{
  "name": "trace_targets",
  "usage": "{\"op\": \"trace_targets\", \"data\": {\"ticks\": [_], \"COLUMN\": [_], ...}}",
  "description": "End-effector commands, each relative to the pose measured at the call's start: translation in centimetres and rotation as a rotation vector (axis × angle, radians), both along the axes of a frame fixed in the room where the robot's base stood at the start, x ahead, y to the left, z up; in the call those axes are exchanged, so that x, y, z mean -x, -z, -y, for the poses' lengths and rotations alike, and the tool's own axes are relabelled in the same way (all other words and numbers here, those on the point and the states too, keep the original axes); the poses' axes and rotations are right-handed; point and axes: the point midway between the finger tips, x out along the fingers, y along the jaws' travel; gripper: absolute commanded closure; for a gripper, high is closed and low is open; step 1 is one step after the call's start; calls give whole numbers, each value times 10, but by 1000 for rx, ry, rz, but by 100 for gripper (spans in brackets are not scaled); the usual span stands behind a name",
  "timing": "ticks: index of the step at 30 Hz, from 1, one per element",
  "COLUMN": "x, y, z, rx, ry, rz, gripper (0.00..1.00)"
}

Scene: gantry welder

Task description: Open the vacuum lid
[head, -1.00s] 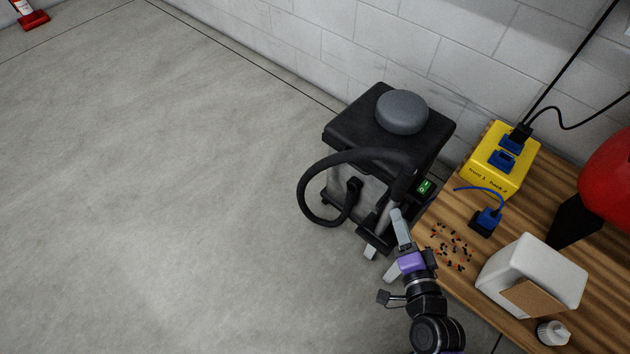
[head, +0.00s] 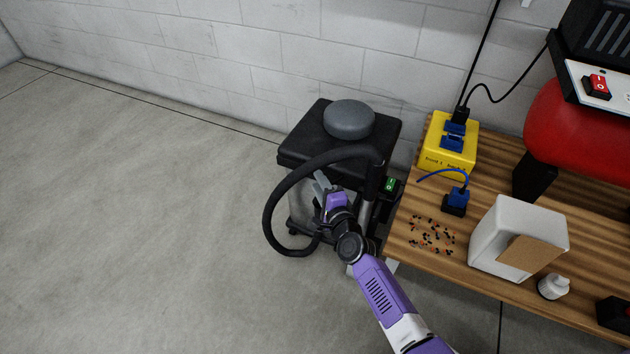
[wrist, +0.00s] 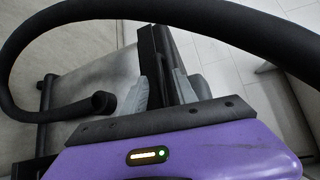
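The vacuum (head: 305,205) stands on the floor by the wall, with a grey body. Its black lid (head: 305,140) lies flat on top, shut, with a round grey cap (head: 349,119) on it. A thick black hose (head: 275,205) loops in front; it also arches across the wrist view (wrist: 240,25). My gripper (head: 321,184) is inside the hose loop at the vacuum's front, just below the lid's front edge. In the wrist view my gripper's fingers (wrist: 160,92) are apart, with a black edge between them. I cannot tell whether they touch it.
A wooden bench (head: 400,240) stands close on the right, with a yellow power box (head: 449,155), a blue plug (head: 456,203), scattered small bits (head: 432,235) and a white container (head: 500,235). A red tank (head: 560,130) is farther right. The floor at left is clear.

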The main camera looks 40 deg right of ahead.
Motion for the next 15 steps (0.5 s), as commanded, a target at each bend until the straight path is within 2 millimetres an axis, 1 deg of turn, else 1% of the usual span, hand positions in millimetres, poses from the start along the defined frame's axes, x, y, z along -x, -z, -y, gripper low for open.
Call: {"op": "trace_targets", "data": {"ticks": [1, 6, 15], "x": [-7, -20, -24], "y": [2, 4, 4], "z": [3, 10, 11], "rx": [0, 1, 2], "ry": [0, 1, 1], "rz": [1, -1, -1], "gripper": [66, 66, 66]}}
